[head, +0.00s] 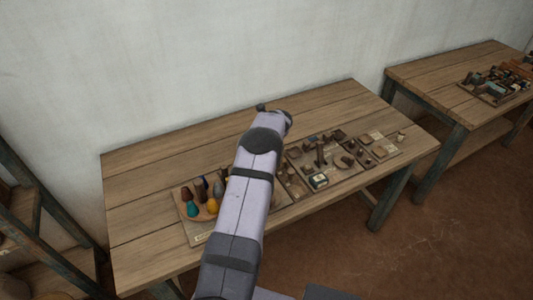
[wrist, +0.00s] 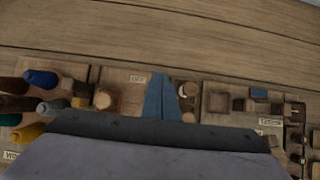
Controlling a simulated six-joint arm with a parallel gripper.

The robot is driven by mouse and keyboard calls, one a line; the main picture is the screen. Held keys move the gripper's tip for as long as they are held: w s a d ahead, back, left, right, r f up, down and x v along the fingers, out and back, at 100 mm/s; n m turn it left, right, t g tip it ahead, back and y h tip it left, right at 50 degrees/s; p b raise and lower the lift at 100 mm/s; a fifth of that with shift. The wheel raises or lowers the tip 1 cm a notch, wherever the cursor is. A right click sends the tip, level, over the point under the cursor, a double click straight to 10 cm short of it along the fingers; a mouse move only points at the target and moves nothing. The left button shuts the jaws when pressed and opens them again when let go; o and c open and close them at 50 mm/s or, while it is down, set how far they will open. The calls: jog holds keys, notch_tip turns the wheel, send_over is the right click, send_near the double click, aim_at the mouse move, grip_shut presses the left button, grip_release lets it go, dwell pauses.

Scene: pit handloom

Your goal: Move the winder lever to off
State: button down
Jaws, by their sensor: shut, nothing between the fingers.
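My gripper (wrist: 161,78) shows in the wrist view as two blue fingers close together, shut with nothing between them. It is over the board on the workbench, just right of a small pale label (wrist: 137,79) that seems to read "OFF". I cannot clearly pick out the winder lever; the fingers and my gripper's body hide part of the board. In the head view my arm covers this part of the bench and the fingers are hidden.
Coloured cones, among them a teal one (head: 193,209) and an orange one (head: 212,206), stand at the board's left. Several small wooden pieces sit in trays to the right. The wooden workbench (head: 150,165) is bare along its back. A second bench (head: 430,72) stands at right.

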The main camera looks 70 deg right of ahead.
notch_tip(320, 180, up, 11)
jog(key=s+a+b, duration=0.1)
jog(key=b, duration=0.1)
jog(key=shift+s+a+r, duration=0.2)
jog(key=shift+s+a, duration=0.2)
dwell(0.3)
